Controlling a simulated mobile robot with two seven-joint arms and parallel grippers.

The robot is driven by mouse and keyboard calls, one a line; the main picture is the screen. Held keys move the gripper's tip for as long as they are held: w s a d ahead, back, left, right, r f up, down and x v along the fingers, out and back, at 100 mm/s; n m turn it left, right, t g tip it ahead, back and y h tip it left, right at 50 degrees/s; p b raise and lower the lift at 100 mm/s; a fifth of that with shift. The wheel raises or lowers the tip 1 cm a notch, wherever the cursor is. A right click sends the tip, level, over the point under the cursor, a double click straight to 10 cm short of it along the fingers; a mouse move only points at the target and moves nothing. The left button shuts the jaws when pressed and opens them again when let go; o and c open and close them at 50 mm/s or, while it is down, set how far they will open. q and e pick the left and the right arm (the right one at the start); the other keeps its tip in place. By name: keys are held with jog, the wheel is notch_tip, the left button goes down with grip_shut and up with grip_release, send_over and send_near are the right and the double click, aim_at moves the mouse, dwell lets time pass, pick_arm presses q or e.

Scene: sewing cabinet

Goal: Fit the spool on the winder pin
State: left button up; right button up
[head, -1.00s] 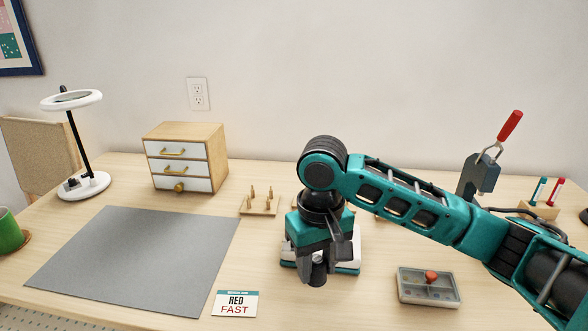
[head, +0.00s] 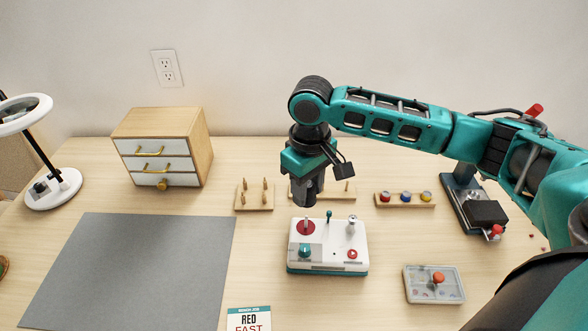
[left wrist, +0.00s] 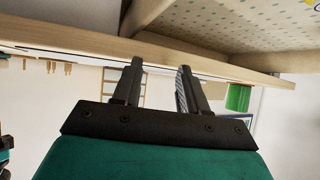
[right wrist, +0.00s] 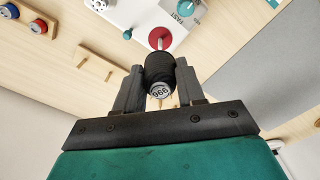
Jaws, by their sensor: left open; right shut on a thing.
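The winder (head: 328,258) is a white box with a teal base in the head view. It has a red disc with an upright pin (head: 306,227), a teal knob (head: 304,251), a small lever and a red button. My right gripper (head: 307,196) is above and behind the red disc. In the right wrist view my right gripper (right wrist: 160,88) is shut on a dark spool (right wrist: 159,69) with a number on its pale end. The disc and pin (right wrist: 159,38) show beyond the spool, apart from it. My left gripper (left wrist: 158,76) is open and empty near the table edge.
A card (head: 249,318) reads RED FAST. Peg boards (head: 254,200) stand behind the winder. A grey lidded box (head: 434,284) is at right. A clamped device (head: 470,205) stands farther right. The grey mat (head: 135,265) is bare.

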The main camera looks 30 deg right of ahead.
aim_at(308, 202)
jog(key=shift+f, duration=0.15)
pick_arm(q)
jog(key=shift+s+d+f, duration=0.15)
jog(key=shift+s+f, duration=0.1)
jog(key=shift+s, duration=0.4)
pick_arm(e)
jog(key=shift+s+f, duration=0.15)
jog(key=shift+f, duration=0.8)
pick_arm(q)
jog(key=shift+f+b, duration=0.5)
jog(key=shift+f, duration=0.05)
pick_arm(e)
notch_tip(308, 202, down, 2)
pick_arm(q)
jog(key=shift+w+r, duration=0.25)
jog(key=shift+w, duration=0.1)
jog(key=shift+s+f, duration=0.15)
jog(key=shift+s, duration=0.1)
jog(key=shift+r+p, duration=0.45)
jog(key=shift+p, duration=0.05)
pick_arm(e)
jog(key=shift+f, duration=0.15)
